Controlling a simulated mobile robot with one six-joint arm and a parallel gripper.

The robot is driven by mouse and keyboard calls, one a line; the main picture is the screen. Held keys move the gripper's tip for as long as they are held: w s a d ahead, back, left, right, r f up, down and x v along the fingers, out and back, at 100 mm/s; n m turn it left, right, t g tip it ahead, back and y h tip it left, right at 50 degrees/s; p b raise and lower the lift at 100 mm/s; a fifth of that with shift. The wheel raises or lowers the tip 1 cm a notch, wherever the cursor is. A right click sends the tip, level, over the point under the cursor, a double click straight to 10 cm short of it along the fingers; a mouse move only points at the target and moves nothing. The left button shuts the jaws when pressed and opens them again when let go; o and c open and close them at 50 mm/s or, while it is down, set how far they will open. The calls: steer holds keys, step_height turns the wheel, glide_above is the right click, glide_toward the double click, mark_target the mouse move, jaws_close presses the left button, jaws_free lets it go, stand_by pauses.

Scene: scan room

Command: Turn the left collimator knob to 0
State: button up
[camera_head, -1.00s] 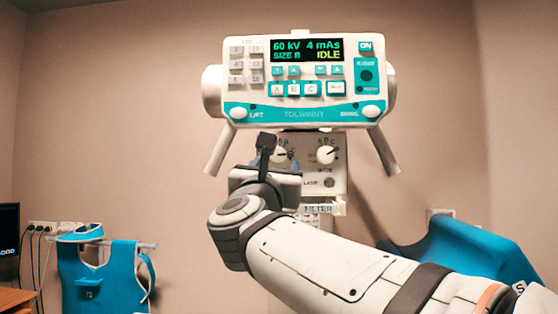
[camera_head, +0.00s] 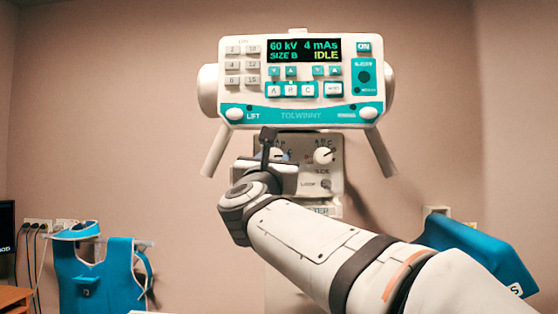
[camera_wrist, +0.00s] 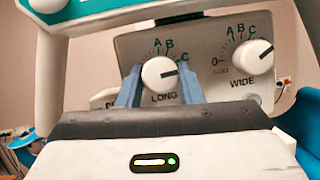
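The left collimator knob (camera_wrist: 160,73) is a round white dial marked LONG, seen in the wrist view. Its dark pointer points right, close to the letter C; its 0 mark is not visible. My gripper (camera_wrist: 160,66) is open, with one blue-grey finger to the left and one to the right of this knob. I cannot tell whether the fingers touch it. In the head view my gripper (camera_head: 280,157) is in front of the collimator panel (camera_head: 332,178) and partly hides the left knob.
A blue apron (camera_head: 98,272) hangs at the lower left.

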steer(key=c, duration=0.4)
steer(key=shift+d, duration=0.15)
steer(key=shift+c, duration=0.3)
steer(key=shift+n, duration=0.4)
